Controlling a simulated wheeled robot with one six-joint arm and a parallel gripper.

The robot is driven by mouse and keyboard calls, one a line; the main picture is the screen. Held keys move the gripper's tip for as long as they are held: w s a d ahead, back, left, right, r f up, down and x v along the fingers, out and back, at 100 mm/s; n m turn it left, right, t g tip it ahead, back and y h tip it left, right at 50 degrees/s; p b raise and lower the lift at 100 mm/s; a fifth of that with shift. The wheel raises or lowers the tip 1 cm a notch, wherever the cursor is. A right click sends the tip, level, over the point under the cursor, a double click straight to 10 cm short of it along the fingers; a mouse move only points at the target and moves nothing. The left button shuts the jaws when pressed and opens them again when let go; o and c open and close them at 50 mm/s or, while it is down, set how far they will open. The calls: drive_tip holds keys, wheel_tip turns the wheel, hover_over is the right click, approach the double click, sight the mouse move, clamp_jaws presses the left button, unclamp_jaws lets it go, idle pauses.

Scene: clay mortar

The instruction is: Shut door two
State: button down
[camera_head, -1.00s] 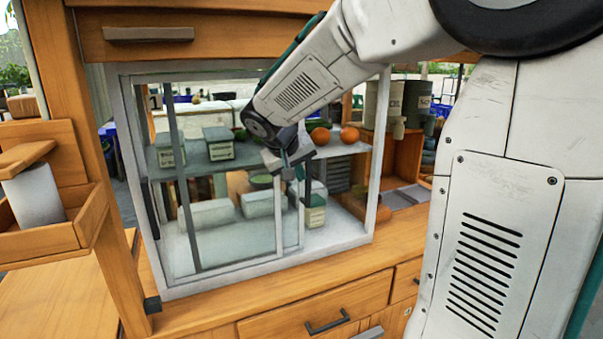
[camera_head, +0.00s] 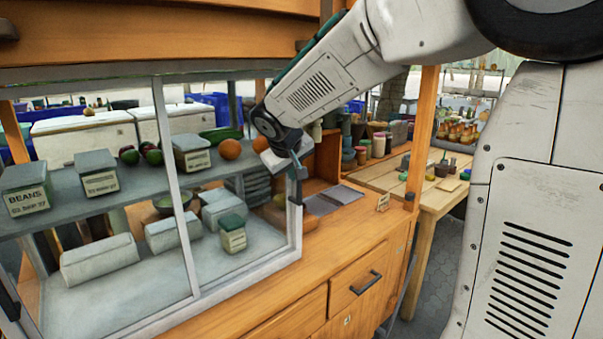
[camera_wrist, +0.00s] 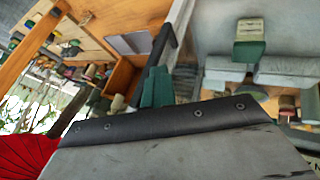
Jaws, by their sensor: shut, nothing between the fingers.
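A glass-fronted display cabinet has white-framed sliding doors. The right-hand door (camera_head: 182,200), which I take for door two, spans the right half of the front; its number does not show. Its right edge, with a dark upright handle (camera_head: 296,188), appears at or very close to the cabinet's right end; I cannot tell whether a thin gap is left. My gripper (camera_head: 295,172) is shut and empty at that handle, at the cabinet's right front corner. In the wrist view my green fingers (camera_wrist: 156,88) are together beside the dark handle bar (camera_wrist: 151,65); contact is unclear.
Inside stand grey-green boxes (camera_head: 98,172), a small green-lidded box (camera_head: 232,234) and an orange (camera_head: 230,149). A wooden counter (camera_head: 290,275) with a drawer (camera_head: 356,281) runs below. A wooden table (camera_head: 430,190) with jars stands to the right.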

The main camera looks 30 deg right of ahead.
drive_tip(key=shift+d, duration=0.2)
idle(0.3)
drive_tip(key=s+a+r, duration=0.5)
drive_tip(key=a+r, duration=0.3)
drive_tip(key=s+f+g+y, duration=0.1)
drive_tip(key=s+f, duration=0.3)
drive_tip(key=s, duration=0.6)
drive_tip(key=s+f+g+y, duration=0.1)
drive_tip(key=s+f, duration=0.3)
drive_tip(key=s, duration=0.6)
drive_tip(key=s+f+g+y, duration=0.2)
drive_tip(key=s+f, duration=0.2)
drive_tip(key=s, duration=0.6)
drive_tip(key=shift+a+m+y, duration=0.3)
drive_tip(key=shift+m+y, duration=0.1)
